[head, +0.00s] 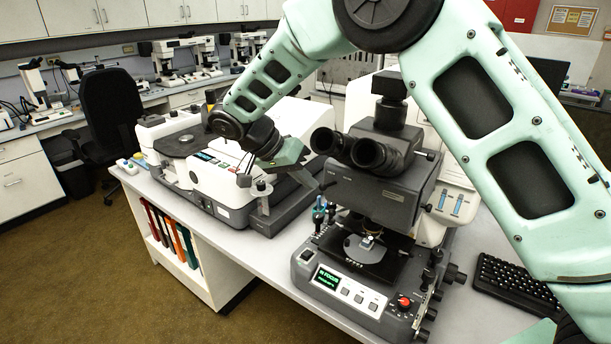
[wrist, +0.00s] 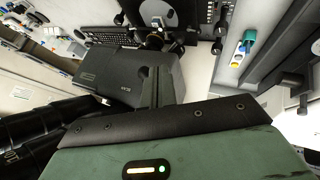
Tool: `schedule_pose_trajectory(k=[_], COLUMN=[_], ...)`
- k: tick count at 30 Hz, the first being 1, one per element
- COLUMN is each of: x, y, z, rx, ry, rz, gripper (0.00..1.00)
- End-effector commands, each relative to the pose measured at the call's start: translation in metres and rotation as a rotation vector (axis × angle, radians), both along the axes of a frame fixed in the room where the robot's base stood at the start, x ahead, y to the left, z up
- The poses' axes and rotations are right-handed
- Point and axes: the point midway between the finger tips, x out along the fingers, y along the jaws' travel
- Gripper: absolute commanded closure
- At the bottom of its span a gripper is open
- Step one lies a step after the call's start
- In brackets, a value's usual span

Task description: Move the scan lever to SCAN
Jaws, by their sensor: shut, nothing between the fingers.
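My gripper (head: 312,184) hangs in the gap between the left white instrument and the binocular microscope (head: 375,185), just left of the microscope's dark head. The fingers are shut and empty. In the wrist view the closed fingers of my gripper (wrist: 165,72) point toward the dark microscope head (wrist: 115,78). The microscope base has a front panel (head: 345,290) with a green-lettered display, several buttons and a red knob (head: 404,303). Small dark controls stand at the base's right side.
The left instrument (head: 215,170) stands close to my gripper. Teal and blue-topped pieces (head: 319,212) stand between the two instruments. A keyboard (head: 515,285) lies at right on the white bench. The bench front has a narrow clear strip (head: 275,255).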

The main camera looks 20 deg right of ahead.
Motion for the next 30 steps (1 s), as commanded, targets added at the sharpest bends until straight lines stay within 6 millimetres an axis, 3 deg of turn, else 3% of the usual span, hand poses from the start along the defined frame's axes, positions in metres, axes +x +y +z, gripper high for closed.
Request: schedule_pose_trajectory(k=[30], x=[-0.011], y=[0.001], z=[-0.002], rx=[0.001], ry=[0.000], rz=[0.124], gripper=[1.00])
